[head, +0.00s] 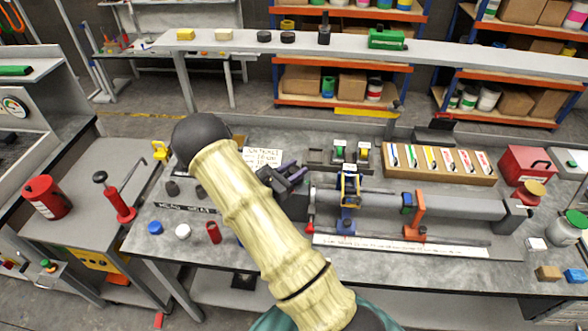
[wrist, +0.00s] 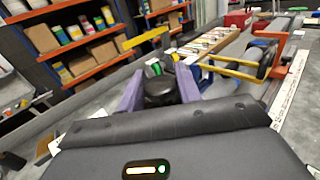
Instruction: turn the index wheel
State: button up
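My gripper (head: 290,176) has purple fingers and is at the left end of the long grey tube (head: 450,207) on the bench. In the wrist view my gripper (wrist: 160,88) has its two fingers apart, with a dark round knob-like part (wrist: 160,92) between them. This may be the index wheel, but I cannot be sure. I cannot tell whether the fingers press on it. In the head view my arm and gripper hide most of that spot. A blue stand with a yellow band (head: 349,190) holds the tube just right of my gripper.
An orange clamp (head: 417,215) stands further right along the tube. A white ruler strip (head: 400,246) lies in front. A wooden tray of cards (head: 438,165) and a red box (head: 527,165) are behind. Small cups, including a blue one (head: 155,227), stand at the bench's left.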

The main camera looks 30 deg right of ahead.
jog(key=shift+t, duration=0.3)
jog(key=shift+c, duration=0.4)
jog(key=shift+n+t+y+b, duration=0.75)
jog(key=shift+n+t+y, duration=0.25)
jog(key=shift+n+t, duration=0.8)
jog(key=o, duration=0.9)
jog(key=shift+o, duration=0.2)
jog(key=shift+a, duration=0.15)
jog(key=shift+s+a, duration=0.2)
jog(key=shift+a, duration=0.05)
jog(key=b+v, duration=0.5)
jog(key=v, duration=1.1)
jog(key=shift+s, duration=0.35)
